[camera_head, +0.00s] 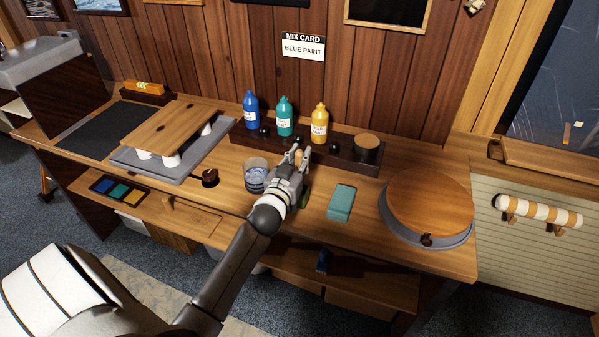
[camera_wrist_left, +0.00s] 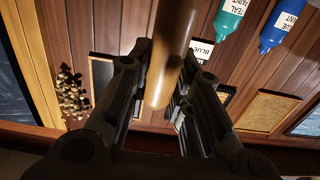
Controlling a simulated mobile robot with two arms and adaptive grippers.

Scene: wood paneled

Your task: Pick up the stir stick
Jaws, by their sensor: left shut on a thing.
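My left gripper (camera_head: 294,156) is above the workbench (camera_head: 300,232), just right of a patterned cup (camera_head: 256,175) and in front of the paint bottles. In the left wrist view its fingers (camera_wrist_left: 160,90) are shut on a brown wooden stick (camera_wrist_left: 168,55), which looks like the stir stick. The stick runs up out of the top of that view, so its far end is hidden. In the head view the gripper hides most of it. My right gripper is not in view.
Blue (camera_head: 251,112), teal (camera_head: 284,118) and yellow (camera_head: 319,126) bottles stand on a dark rack behind the gripper. A teal block (camera_head: 341,203) and a round wooden turntable (camera_head: 430,202) are to the right. A wooden board (camera_head: 172,125) is at left. Bare bench lies in front.

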